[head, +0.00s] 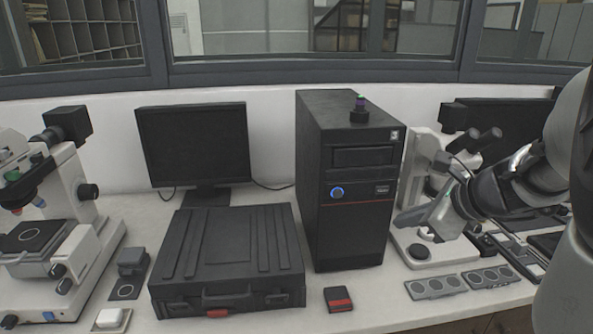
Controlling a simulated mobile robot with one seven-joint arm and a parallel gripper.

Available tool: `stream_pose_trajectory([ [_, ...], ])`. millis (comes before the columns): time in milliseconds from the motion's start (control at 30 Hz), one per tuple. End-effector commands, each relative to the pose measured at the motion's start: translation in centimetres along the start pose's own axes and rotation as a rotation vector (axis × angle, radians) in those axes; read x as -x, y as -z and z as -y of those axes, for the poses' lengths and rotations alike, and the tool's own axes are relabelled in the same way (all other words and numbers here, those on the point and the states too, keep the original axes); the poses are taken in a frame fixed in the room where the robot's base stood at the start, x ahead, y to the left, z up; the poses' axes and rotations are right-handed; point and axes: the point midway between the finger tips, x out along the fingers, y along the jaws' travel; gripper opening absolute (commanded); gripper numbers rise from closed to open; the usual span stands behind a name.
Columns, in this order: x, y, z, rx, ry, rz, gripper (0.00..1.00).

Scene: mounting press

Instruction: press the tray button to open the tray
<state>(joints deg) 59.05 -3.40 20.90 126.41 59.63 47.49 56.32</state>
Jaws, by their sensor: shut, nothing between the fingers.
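A black computer tower (345,180) stands upright on the bench in the middle of the head view. Its front has a drive bay panel (362,157) near the top, which looks flush and closed. Below it are a round blue-lit button (337,193) on the left and a small light label or button (382,190) on the right. I cannot tell which is the tray button. My gripper (413,222) is to the right of the tower's front, pointing left, and appears apart from it. Its fingers are shut and empty.
A black case (228,255) lies left of the tower, with a monitor (193,145) behind it. Microscopes stand at the far left (60,205) and behind my gripper (420,160). A small black-and-red box (338,299) and round-well plates (436,286) lie in front.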

Motion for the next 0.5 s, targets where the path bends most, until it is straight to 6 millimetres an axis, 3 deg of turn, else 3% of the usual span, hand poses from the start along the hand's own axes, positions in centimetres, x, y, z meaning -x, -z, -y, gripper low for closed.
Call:
stream_pose_trajectory([
  [133,0.74,1.26,0.66,-0.102,0.024,0.008,0.00],
  [500,0.84,1.40,0.75,-0.123,0.027,0.011,0.00],
])
